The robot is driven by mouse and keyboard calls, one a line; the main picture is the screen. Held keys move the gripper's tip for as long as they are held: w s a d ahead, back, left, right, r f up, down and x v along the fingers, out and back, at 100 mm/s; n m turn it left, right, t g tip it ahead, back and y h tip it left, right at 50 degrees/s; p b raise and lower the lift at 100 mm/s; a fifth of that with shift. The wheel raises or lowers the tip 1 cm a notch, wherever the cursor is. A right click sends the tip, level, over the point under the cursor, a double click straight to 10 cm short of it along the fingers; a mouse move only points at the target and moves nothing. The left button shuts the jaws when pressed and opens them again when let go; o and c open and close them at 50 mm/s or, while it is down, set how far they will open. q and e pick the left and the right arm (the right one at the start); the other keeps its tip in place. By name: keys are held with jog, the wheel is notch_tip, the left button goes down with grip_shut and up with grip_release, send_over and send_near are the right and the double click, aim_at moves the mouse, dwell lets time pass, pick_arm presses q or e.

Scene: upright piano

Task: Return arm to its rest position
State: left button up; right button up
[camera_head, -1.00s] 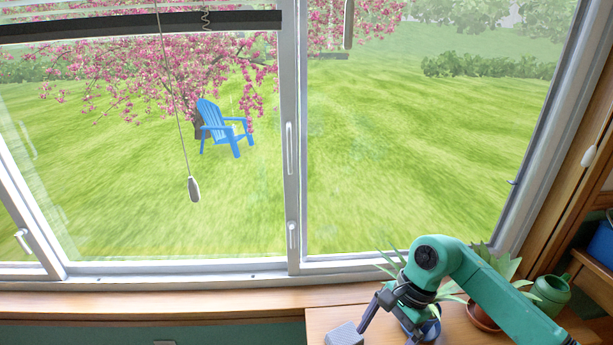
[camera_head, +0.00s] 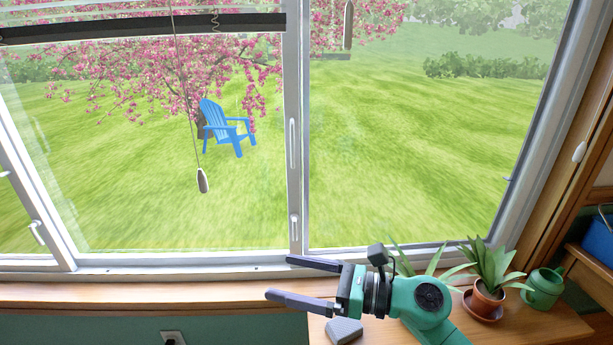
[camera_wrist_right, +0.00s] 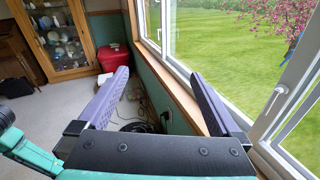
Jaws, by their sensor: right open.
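My right gripper (camera_head: 303,281) is open and empty in the head view. Its two dark purple fingers point left in front of the window sill, above the left part of the small wooden table. My green right arm comes in from the bottom right. In the right wrist view the open fingers (camera_wrist_right: 160,100) frame the space along the wall, with nothing between them. My left gripper does not show.
A grey block (camera_head: 344,331) lies on the wooden table (camera_head: 480,333) just below the gripper. A potted plant (camera_head: 487,298) and a green watering can (camera_head: 543,288) stand to the right. The window sill (camera_head: 130,296) runs behind. A red box (camera_wrist_right: 112,57) stands by the wall.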

jog(key=w+d+r+m+t+h, duration=0.2)
jog(key=w+d+r+m+t, duration=0.15)
jog(key=m+t, duration=0.4)
jog(key=w+d+r+m+t+h, duration=0.25)
jog(key=d+m+t, duration=0.25)
jog(key=m, duration=0.5)
jog(key=d+f+m+g+h, duration=0.3)
jog(key=d+f+m+h, duration=1.1)
jog(key=m, duration=0.7)
jog(key=s+d+f+m+g+y, duration=0.25)
jog(key=s+f+m+g, duration=0.75)
jog(key=s+f, duration=0.8)
jog(key=s+f+n+g, duration=0.2)
jog(key=s+f, duration=0.1)
jog(key=f, duration=1.7)
jog(key=s+d+f+g, duration=0.1)
jog(key=s+d+f, duration=0.2)
jog(key=s+f, duration=1.4)
notch_tip(320, 180, up, 12)
jog(key=p, duration=1.2)
jog(key=shift+s+d+r+h, duration=0.15)
jog(key=shift+s+h, duration=0.25)
